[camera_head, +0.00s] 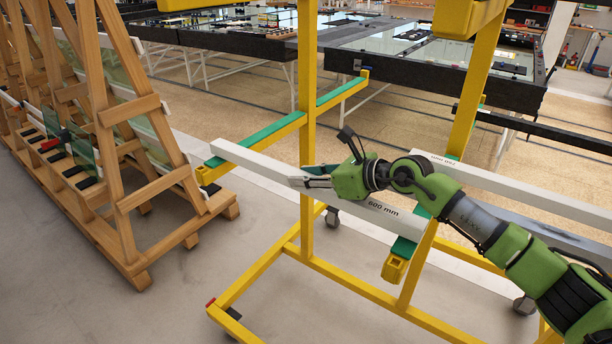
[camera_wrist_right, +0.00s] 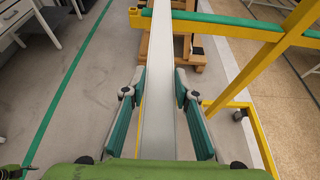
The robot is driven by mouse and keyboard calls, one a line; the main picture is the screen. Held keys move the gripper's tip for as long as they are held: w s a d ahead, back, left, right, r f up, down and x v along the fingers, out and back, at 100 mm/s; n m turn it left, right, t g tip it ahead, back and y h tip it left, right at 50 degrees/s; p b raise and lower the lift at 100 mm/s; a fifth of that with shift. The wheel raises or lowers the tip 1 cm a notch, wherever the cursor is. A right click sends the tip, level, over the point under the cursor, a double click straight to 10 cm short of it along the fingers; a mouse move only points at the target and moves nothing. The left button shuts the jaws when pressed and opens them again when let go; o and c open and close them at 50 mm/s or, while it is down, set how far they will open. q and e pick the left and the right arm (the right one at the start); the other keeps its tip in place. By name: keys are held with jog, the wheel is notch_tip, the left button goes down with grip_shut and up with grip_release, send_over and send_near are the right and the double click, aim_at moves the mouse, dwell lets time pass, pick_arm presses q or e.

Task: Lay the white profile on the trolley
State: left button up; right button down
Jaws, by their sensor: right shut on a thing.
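The white profile (camera_head: 375,208), marked "600 mm", is a long bar running slantwise across the front of the yellow trolley (camera_head: 307,170). My right gripper (camera_head: 312,178) is shut on it near its middle. In the right wrist view the fingers (camera_wrist_right: 160,118) lie on either side of the profile (camera_wrist_right: 160,105), which runs away from me. Its far part crosses the trolley's left green-padded arm (camera_head: 225,160), and its near end is at the right green-padded arm (camera_head: 404,246). I cannot tell whether it touches the pads. My left gripper is not in view.
A second white profile (camera_head: 530,192) lies further right, partly behind my right arm. A wooden rack (camera_head: 125,220) with glass panes stands at left. Dark-edged tables (camera_head: 440,72) stand behind the trolley. Grey floor (camera_head: 60,295) is clear at front left.

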jog(key=shift+f+b, duration=0.2)
jog(key=shift+b, duration=0.2)
jog(key=shift+f, duration=0.15)
jog(key=c, duration=1.5)
grip_release()
jog(key=shift+s, duration=0.1)
